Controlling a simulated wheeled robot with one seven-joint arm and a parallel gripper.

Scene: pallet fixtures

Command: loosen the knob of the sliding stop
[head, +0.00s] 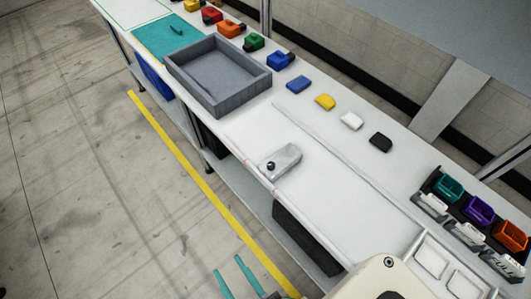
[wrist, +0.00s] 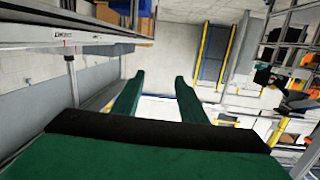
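The sliding stop (head: 286,160) is a light grey block on the white bench, near its front edge. Its small black knob (head: 270,166) sits on the end nearer the bench's front edge. My gripper (head: 228,263) has two teal fingers and shows at the bottom of the head view, over the floor in front of the bench and well apart from the stop. In the wrist view my gripper (wrist: 159,76) has its fingers spread with nothing between them. The stop and knob cannot be made out in the wrist view.
A grey tray (head: 207,103) stands left of the stop on the bench (head: 240,137). Several coloured blocks line the back. Coloured bins (head: 478,211) stand at the right, near a white framed fixture (head: 432,258). The bench around the stop is clear. A yellow line (head: 200,180) marks the floor.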

